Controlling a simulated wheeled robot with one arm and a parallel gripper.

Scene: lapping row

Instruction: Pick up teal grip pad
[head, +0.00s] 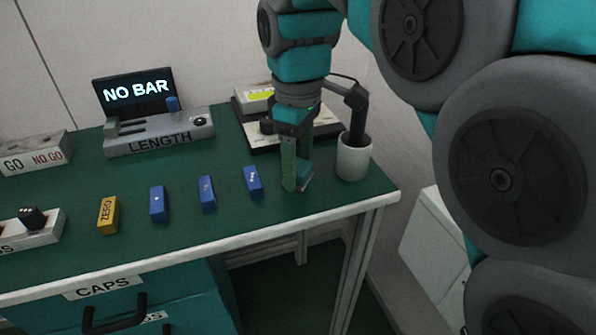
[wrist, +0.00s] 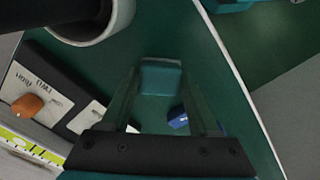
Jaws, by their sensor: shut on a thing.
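The teal grip pad (wrist: 161,78) is between the fingertips of my gripper (wrist: 160,90) in the wrist view. In the head view the pad (head: 306,178) shows partly behind the fingers of my gripper (head: 297,182), low at the right end of the green bench top. The gripper points down and is shut on the pad. Whether the pad touches the bench top I cannot tell.
A white cup (head: 353,160) with a black item in it stands close right of my gripper. A blue block (head: 253,181) lies close left, with more blocks beyond. A scale-like device (head: 262,137) sits behind. The bench's front edge (head: 330,212) is near.

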